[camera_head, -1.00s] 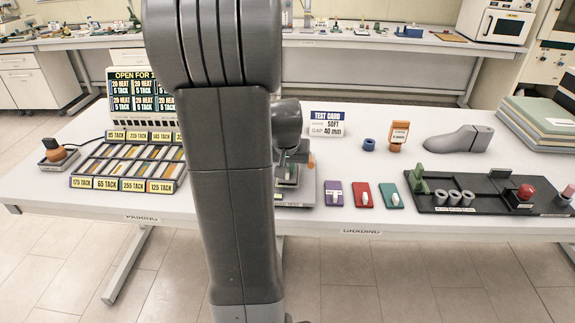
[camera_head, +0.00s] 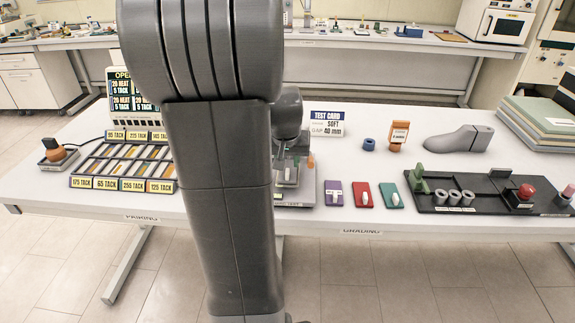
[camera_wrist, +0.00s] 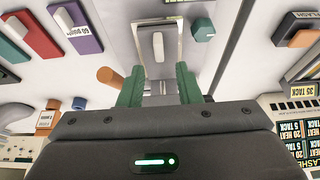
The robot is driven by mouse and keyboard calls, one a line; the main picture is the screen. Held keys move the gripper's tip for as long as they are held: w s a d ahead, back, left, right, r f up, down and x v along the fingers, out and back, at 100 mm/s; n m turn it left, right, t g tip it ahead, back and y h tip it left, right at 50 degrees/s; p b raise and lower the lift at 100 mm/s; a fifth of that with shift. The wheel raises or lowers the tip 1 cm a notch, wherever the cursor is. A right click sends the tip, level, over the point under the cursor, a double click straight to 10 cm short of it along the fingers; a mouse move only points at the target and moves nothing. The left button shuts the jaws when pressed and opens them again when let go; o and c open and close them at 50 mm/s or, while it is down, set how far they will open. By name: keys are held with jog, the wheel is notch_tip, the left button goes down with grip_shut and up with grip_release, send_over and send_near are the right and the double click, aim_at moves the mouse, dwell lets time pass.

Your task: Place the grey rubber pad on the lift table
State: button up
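My gripper (camera_wrist: 160,86) shows in the wrist view with its two green fingers apart and a gap between them. Beyond the fingertips is a grey plate (camera_wrist: 160,69) with a white knob on it, inside a pale metal frame (camera_wrist: 146,20); it looks like the grey pad, but I cannot be sure.
Purple (camera_head: 334,193), red (camera_head: 363,195) and green (camera_head: 391,196) pads with white knobs lie right of the stand. An orange peg (camera_wrist: 110,77) stands close to the fingers. A sorting tray (camera_head: 122,165) is left; a test card (camera_head: 327,123) stands behind.

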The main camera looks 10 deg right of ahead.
jog(key=d+v, duration=0.1)
jog(key=v, duration=0.7)
jog(key=shift+s+a+r, duration=0.15)
jog(key=shift+a+r, duration=0.15)
jog(key=shift+a, duration=0.25)
